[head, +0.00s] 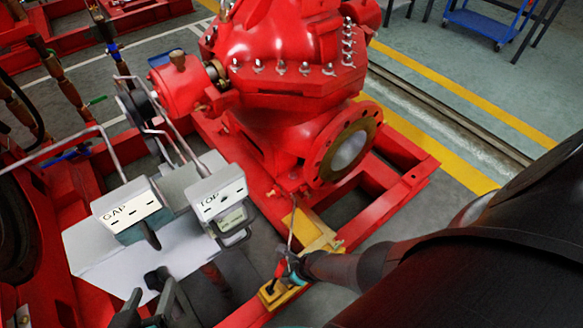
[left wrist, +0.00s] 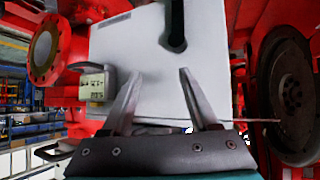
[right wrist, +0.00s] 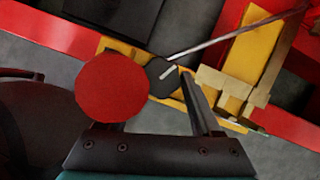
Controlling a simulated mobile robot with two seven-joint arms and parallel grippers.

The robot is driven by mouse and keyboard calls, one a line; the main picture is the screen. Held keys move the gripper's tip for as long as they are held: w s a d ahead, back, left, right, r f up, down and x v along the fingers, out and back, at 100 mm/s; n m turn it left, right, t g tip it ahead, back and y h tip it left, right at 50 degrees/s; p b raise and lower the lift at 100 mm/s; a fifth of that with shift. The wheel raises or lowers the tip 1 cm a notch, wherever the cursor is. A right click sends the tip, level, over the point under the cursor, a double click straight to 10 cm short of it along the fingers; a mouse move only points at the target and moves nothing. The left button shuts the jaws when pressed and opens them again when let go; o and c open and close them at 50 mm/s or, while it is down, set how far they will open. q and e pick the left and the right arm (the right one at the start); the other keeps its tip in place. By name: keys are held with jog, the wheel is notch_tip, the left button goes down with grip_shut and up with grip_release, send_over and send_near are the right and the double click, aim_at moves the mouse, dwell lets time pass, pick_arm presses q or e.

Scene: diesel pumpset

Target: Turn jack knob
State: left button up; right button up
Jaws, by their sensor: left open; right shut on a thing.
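The red jack knob (head: 281,269) is at the lower middle of the head view, above a small yellow jack base (head: 272,293). In the right wrist view the knob (right wrist: 111,87) is a round red disc that hides most of one finger. My right gripper (head: 287,266) is shut at the knob; the exact contact is hidden. A dark round part (right wrist: 162,76) with a pale mark shows beside the disc. My left gripper (head: 148,284) is open and empty, in front of a white plate (left wrist: 145,45); it also shows in the left wrist view (left wrist: 160,74).
Two grey gauge boxes labelled GAP (head: 130,207) and TOP (head: 215,193) stand above the white plate on bent rods. A thin rod (right wrist: 235,35) runs close by the right gripper. The red pump (head: 290,70) and its frame fill the middle.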

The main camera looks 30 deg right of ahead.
pick_arm(q)
jog(key=shift+s+a+g, duration=0.25)
jog(key=shift+a+g, duration=0.05)
jog(key=shift+a, duration=0.1)
pick_arm(e)
jog(key=shift+m, duration=0.7)
pick_arm(q)
jog(key=shift+s+a+f+g+y+p, duration=0.1)
jog(key=shift+s+a+g+y+p, duration=0.2)
jog(key=shift+a+y, duration=0.1)
pick_arm(e)
jog(key=shift+m+h, duration=0.5)
pick_arm(q)
jog(key=shift+w, duration=0.2)
pick_arm(e)
jog(key=o, duration=1.4)
pick_arm(q)
jog(key=shift+d, duration=0.1)
pick_arm(e)
jog(key=shift+a, duration=0.1)
pick_arm(q)
jog(key=shift+s+f, duration=0.1)
jog(key=shift+s, duration=0.05)
pick_arm(e)
jog(key=shift+n, duration=0.3)
